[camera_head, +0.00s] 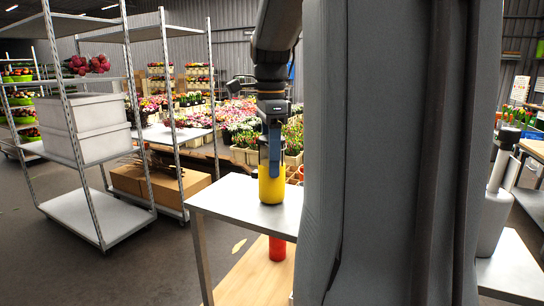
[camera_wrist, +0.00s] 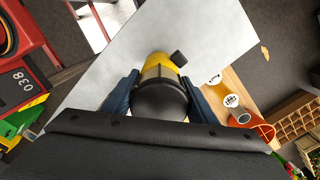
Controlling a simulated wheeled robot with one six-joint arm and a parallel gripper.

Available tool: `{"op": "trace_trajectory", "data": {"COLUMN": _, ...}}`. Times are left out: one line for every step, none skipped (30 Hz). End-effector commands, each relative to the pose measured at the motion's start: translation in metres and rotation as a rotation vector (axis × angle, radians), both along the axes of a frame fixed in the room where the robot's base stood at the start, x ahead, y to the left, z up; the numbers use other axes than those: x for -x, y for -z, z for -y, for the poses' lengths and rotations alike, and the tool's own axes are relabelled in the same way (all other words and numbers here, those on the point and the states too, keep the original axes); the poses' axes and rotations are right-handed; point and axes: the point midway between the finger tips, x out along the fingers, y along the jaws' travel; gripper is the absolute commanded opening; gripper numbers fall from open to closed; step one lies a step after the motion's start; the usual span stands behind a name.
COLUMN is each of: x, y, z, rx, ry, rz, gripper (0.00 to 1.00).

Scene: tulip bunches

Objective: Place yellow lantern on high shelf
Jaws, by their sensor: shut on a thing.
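The yellow lantern (camera_head: 271,188) is upright, with a dark upper part, over the white top of a two-level table (camera_head: 235,197). I cannot tell whether its base touches the top. My gripper (camera_head: 272,150) is shut on the lantern from above, with blue fingers on its sides. In the wrist view the lantern (camera_wrist: 161,68) sits between the two fingers of my gripper (camera_wrist: 160,95), and the white top (camera_wrist: 215,30) lies behind it. My gripper hides part of the lantern.
A red cylinder (camera_head: 277,248) stands on the table's lower wooden shelf (camera_head: 255,280). A metal rack (camera_head: 105,215) with white boxes (camera_head: 90,115) stands to the left. Flower crates (camera_head: 240,155) fill the back. My own column blocks the centre right.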

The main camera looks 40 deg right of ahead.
Motion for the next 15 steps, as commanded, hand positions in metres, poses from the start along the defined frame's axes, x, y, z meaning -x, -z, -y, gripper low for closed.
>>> {"op": "trace_trajectory", "data": {"x": 0.0003, "y": 0.0019, "z": -0.0001, "rx": 0.000, "ry": 0.000, "rz": 0.001, "gripper": 0.22}}
{"op": "trace_trajectory", "data": {"x": 0.0001, "y": 0.0030, "z": -0.0001, "rx": 0.000, "ry": 0.000, "rz": 0.001, "gripper": 0.22}}
{"op": "trace_trajectory", "data": {"x": 0.0000, "y": 0.0036, "z": 0.0000, "rx": 0.001, "ry": 0.000, "rz": 0.002, "gripper": 0.22}}
{"op": "trace_trajectory", "data": {"x": -0.0001, "y": 0.0037, "z": 0.0000, "rx": 0.001, "ry": 0.000, "rz": 0.002, "gripper": 0.22}}
{"op": "trace_trajectory", "data": {"x": -0.0002, "y": 0.0037, "z": 0.0000, "rx": 0.001, "ry": 0.000, "rz": 0.002, "gripper": 0.22}}
{"op": "trace_trajectory", "data": {"x": -0.0002, "y": 0.0037, "z": 0.0000, "rx": 0.001, "ry": 0.000, "rz": 0.002, "gripper": 0.22}}
{"op": "trace_trajectory", "data": {"x": -0.0003, "y": 0.0037, "z": 0.0001, "rx": 0.001, "ry": 0.000, "rz": 0.002, "gripper": 0.22}}
{"op": "trace_trajectory", "data": {"x": -0.0002, "y": 0.0037, "z": 0.0001, "rx": 0.001, "ry": 0.000, "rz": 0.002, "gripper": 0.22}}
{"op": "trace_trajectory", "data": {"x": -0.0003, "y": 0.0038, "z": 0.0001, "rx": 0.001, "ry": 0.000, "rz": 0.002, "gripper": 0.22}}
{"op": "trace_trajectory", "data": {"x": -0.0002, "y": 0.0043, "z": 0.0001, "rx": 0.000, "ry": 0.000, "rz": 0.001, "gripper": 0.22}}
{"op": "trace_trajectory", "data": {"x": -0.0002, "y": 0.0051, "z": 0.0001, "rx": 0.000, "ry": 0.000, "rz": 0.001, "gripper": 0.22}}
{"op": "trace_trajectory", "data": {"x": -0.0002, "y": 0.0063, "z": 0.0001, "rx": 0.000, "ry": 0.000, "rz": 0.001, "gripper": 0.22}}
{"op": "trace_trajectory", "data": {"x": -0.0002, "y": 0.0072, "z": 0.0001, "rx": 0.000, "ry": 0.000, "rz": 0.001, "gripper": 0.22}}
{"op": "trace_trajectory", "data": {"x": -0.0001, "y": 0.0073, "z": 0.0000, "rx": 0.000, "ry": 0.000, "rz": 0.000, "gripper": 0.56}}
{"op": "trace_trajectory", "data": {"x": 0.0000, "y": 0.0070, "z": 0.0001, "rx": 0.000, "ry": 0.000, "rz": 0.001, "gripper": 0.62}}
